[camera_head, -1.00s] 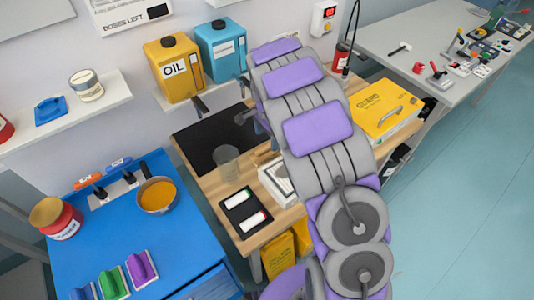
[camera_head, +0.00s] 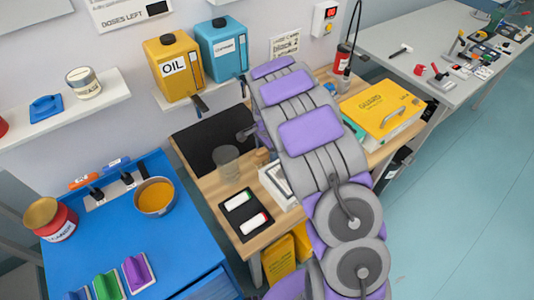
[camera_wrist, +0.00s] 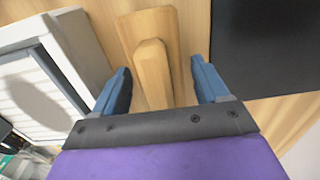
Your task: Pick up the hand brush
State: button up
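The hand brush (camera_wrist: 148,22) shows in the wrist view as a pale wooden piece with a raised, rounded grip. It lies on the wooden worktop, and its bristles are not visible. My gripper (camera_wrist: 161,66) is open, with one blue finger on each side of the grip. A gap shows between each finger and the wood, and nothing is held. In the head view a small part of a wooden block (camera_head: 262,156), likely the brush, shows beside my arm. My arm hides much of that area, and I cannot make out the fingers there.
A white slatted box (camera_wrist: 45,80) stands close to the left finger in the wrist view. A black mat (camera_wrist: 265,45) lies to the right. A yellow case (camera_head: 381,107) sits behind my arm.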

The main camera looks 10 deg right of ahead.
jog(key=c, duration=1)
notch_tip(320, 180, up, 28)
jog(key=p, duration=0.5)
jog(key=shift+p, duration=0.35)
